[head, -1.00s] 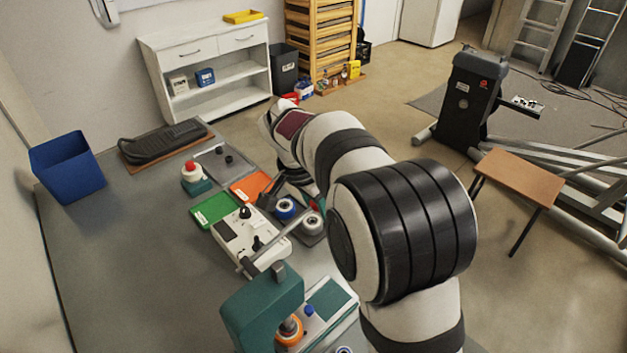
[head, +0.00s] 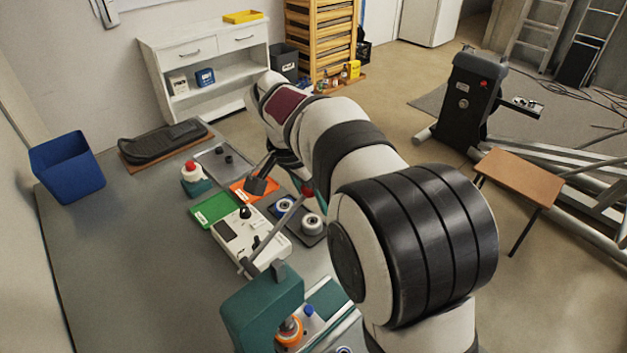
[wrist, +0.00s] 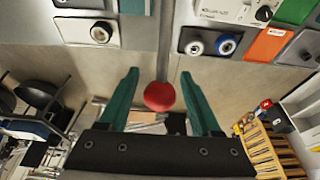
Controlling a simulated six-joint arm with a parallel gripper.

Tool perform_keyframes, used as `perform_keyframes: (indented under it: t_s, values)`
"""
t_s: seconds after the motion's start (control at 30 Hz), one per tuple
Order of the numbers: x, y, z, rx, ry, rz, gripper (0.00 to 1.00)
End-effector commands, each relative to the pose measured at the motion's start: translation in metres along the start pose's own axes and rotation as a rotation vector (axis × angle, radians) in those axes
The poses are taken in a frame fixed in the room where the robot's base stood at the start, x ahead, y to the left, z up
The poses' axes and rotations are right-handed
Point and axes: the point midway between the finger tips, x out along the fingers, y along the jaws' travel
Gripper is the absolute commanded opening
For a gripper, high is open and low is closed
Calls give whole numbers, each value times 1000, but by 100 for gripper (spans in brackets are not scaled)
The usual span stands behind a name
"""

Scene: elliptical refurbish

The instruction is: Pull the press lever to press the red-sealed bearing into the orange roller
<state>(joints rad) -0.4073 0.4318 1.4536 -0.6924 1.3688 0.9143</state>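The teal press (head: 262,310) stands at the bottom of the head view, with the orange roller (head: 290,331) under its head. Its long grey lever (head: 275,232) slants up to a red ball knob (head: 307,190). In the wrist view the red knob (wrist: 163,97) is between the two teal fingers of my gripper (wrist: 158,75), with gaps on both sides. My gripper is open. In the head view my arm largely hides the fingers.
Green (head: 211,209) and orange (head: 252,191) trays lie behind. The left bench is clear.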

Motion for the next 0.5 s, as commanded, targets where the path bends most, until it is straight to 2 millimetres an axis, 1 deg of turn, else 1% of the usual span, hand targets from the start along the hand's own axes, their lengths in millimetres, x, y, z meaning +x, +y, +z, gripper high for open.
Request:
perform_keyframes:
  t_s: [0.1, 0.17, 0.5]
  values:
    - [-1, 0, 0, 0, 0, 0, 65]
    - [-7, 0, 0, 0, 0, -1, 65]
    - [-55, 0, 0, 0, 1, -1, 65]
